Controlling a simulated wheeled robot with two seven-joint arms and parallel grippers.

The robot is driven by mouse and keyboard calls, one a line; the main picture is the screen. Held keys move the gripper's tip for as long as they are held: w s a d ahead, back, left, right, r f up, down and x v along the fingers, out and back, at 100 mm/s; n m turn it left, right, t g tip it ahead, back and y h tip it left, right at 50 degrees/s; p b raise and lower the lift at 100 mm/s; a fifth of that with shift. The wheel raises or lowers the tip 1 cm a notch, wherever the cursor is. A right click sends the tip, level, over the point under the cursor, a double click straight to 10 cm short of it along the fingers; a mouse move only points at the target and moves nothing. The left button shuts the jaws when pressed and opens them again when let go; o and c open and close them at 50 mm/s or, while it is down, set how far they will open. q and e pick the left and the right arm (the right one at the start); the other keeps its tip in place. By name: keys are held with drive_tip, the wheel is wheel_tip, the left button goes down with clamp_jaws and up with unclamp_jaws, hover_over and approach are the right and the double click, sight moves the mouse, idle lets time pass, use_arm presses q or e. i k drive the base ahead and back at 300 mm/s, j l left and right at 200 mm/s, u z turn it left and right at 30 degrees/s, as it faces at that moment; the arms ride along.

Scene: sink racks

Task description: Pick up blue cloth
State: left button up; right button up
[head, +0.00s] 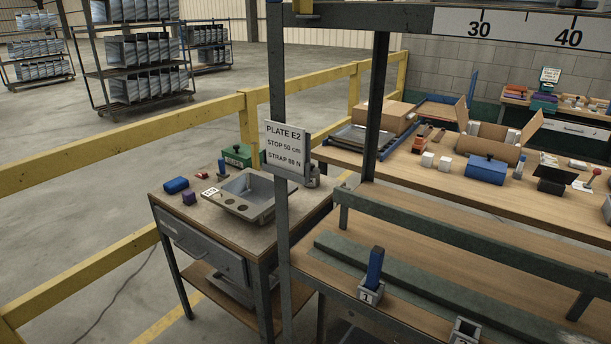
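A small blue bundle (176,185) lies on the left part of the small side table's top and looks like the blue cloth, though its weave is too small to make out. A purple block (189,198) sits just in front of it, to the right. Neither of my grippers is in this view.
The side table (205,225) also holds a grey metal sink (245,197), a green box (238,155) and small red items. A rack post (280,150) with a plate sign (286,150) stands to its right. Yellow rails (120,146) run behind and left. A long workbench (420,180) is cluttered.

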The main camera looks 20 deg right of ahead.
sight(178, 183)
drive_tip(key=z, duration=2.05)
drive_tip(key=u, duration=2.05)
drive_tip(key=z, duration=0.2)
drive_tip(key=i+j+z, duration=0.25)
drive_tip(key=z, duration=0.15)
drive_tip(key=i+j+z, duration=0.25)
drive_tip(key=z, duration=0.15)
drive_tip(key=j, duration=0.1)
